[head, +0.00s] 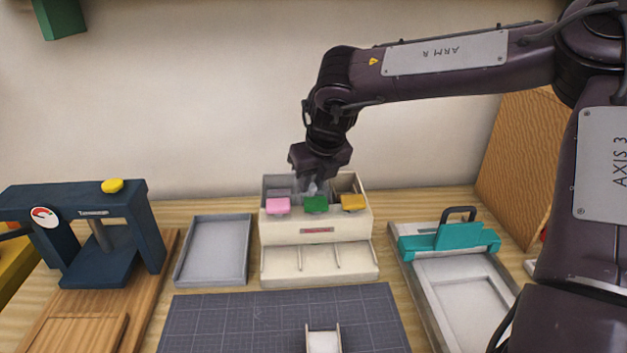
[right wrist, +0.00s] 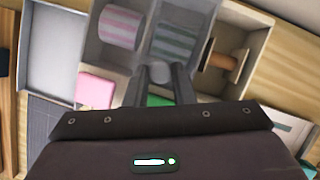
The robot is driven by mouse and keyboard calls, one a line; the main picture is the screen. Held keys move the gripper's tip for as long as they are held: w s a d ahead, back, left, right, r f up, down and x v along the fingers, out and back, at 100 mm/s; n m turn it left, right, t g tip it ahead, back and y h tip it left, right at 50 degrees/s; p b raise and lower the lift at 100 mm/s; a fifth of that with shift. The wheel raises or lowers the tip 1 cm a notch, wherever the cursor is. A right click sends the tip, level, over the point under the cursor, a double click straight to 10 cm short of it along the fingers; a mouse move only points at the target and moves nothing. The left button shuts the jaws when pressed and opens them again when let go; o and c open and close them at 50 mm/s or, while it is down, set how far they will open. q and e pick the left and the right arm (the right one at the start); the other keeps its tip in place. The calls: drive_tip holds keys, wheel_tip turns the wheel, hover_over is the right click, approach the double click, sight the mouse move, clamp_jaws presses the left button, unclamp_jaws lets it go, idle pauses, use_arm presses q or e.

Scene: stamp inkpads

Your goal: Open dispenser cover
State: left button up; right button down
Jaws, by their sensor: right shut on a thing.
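The dispenser (head: 317,225) is a cream box with three top compartments, standing against the back wall. Pink (head: 277,205), green (head: 316,204) and yellow (head: 352,202) tabs hang at its front edge. In the right wrist view, a pink-striped roll (right wrist: 119,27) lies in the left compartment and a green-striped roll (right wrist: 176,38) in the middle one. My right gripper (head: 312,188) points down over the middle compartment. Its fingers are shut on a small grey knob (right wrist: 156,72), which seems to belong to a see-through cover; the cover's edges are hard to make out. My left gripper is out of view.
A grey tray (head: 247,262) lies left of the dispenser, and a dark blue press (head: 75,235) stands beyond it. A teal-handled fixture (head: 450,240) is at the right. A dark cutting mat (head: 240,315) lies in front, with a small white holder (head: 323,340) on it.

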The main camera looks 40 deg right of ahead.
drive_tip(key=c, duration=1.2)
unclamp_jaws()
drive_tip(key=shift+c, duration=0.2)
drive_tip(key=shift+r, duration=0.25)
drive_tip(key=v, duration=0.7)
drive_tip(key=shift+s+a+p, duration=0.1)
drive_tip(key=shift+p, duration=0.25)
drive_tip(key=shift+r, duration=0.15)
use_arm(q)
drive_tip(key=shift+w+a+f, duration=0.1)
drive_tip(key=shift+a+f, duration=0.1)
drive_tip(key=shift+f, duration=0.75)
